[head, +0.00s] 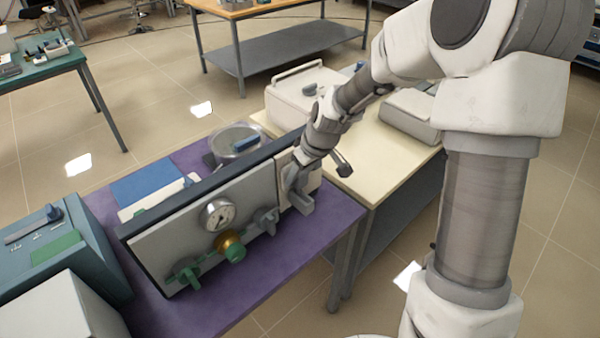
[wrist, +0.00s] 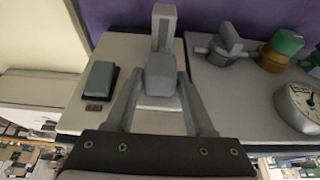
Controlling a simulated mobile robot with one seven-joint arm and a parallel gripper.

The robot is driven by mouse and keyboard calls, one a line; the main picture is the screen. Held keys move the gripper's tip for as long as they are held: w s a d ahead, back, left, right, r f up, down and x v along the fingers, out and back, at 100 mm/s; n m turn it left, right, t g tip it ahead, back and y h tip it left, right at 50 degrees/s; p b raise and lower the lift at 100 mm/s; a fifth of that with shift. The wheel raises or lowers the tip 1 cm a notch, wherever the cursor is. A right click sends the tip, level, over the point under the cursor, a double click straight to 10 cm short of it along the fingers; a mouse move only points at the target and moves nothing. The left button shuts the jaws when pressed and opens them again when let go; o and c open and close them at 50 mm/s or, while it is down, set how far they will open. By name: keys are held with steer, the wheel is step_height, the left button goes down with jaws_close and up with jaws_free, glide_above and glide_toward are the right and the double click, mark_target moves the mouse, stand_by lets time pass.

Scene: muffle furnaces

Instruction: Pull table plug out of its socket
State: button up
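The plug (wrist: 160,75) is a grey block on a pale panel, in the upper middle of the wrist view. A taller grey piece (wrist: 163,28) rises beyond it. My gripper (wrist: 161,73) has one finger on each side of the plug, and its tips look pressed against the plug's sides. In the head view my gripper (head: 297,180) is at the right end of the grey apparatus, low over the purple table top (head: 330,215). My fingers and wrist partly hide the plug there. The plug appears seated on the panel; its socket is hidden.
The apparatus panel (head: 165,240) carries a round gauge (head: 217,214), a brass-and-green valve (head: 230,246) and grey and green knobs close to the left of my gripper. A cream table (head: 375,165) with pale devices stands behind.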

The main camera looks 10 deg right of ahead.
jaws_close()
stand_by(1.1)
